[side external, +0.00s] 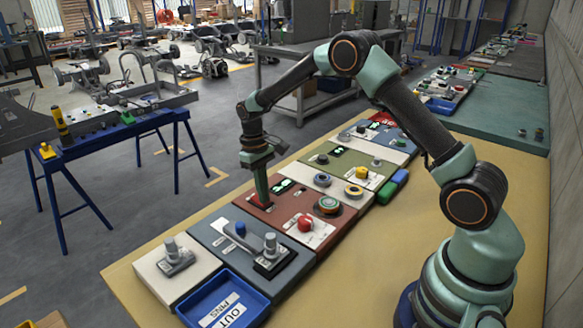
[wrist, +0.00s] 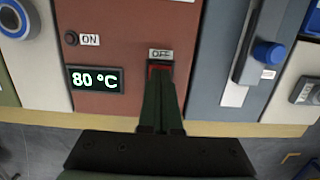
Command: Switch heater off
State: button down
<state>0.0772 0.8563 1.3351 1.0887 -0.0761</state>
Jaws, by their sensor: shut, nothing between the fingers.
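The heater panel is a red-brown block (side external: 283,211), also seen in the wrist view (wrist: 125,45). Its display (wrist: 95,79) reads 80 °C in green. A small dark round part (wrist: 71,38) sits beside the ON label. A red button (wrist: 160,68) sits below the OFF label (wrist: 160,54). My gripper (wrist: 160,84) is shut and empty, its fingertips over the lower part of the red button and hiding it. In the side view my gripper (side external: 262,193) points down at the panel's far left edge. I cannot tell whether it touches or presses the button.
A blue-grey panel with a blue-capped slider (wrist: 267,52) lies right of the heater panel in the wrist view. A red mushroom button (side external: 305,223) stands on the heater block's near part. A blue tray (side external: 222,300) sits at the front. The tan bench (side external: 350,270) is clear at right.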

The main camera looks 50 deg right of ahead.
aim_at(257, 197)
jog(key=shift+w+f, duration=0.1)
jog(key=shift+w, duration=0.7)
jog(key=shift+r, duration=0.25)
notch_tip(257, 197, up, 14)
jog(key=w, duration=0.2)
jog(key=shift+s+f, duration=0.1)
dwell(0.4)
jog(key=shift+s+a, duration=0.1)
jog(key=shift+s, duration=0.45)
jog(key=f, duration=0.4)
jog(key=s+f, duration=0.1)
jog(key=f, duration=0.4)
jog(key=s+f, duration=0.1)
jog(key=f, duration=0.3)
jog(key=shift+f, duration=0.4)
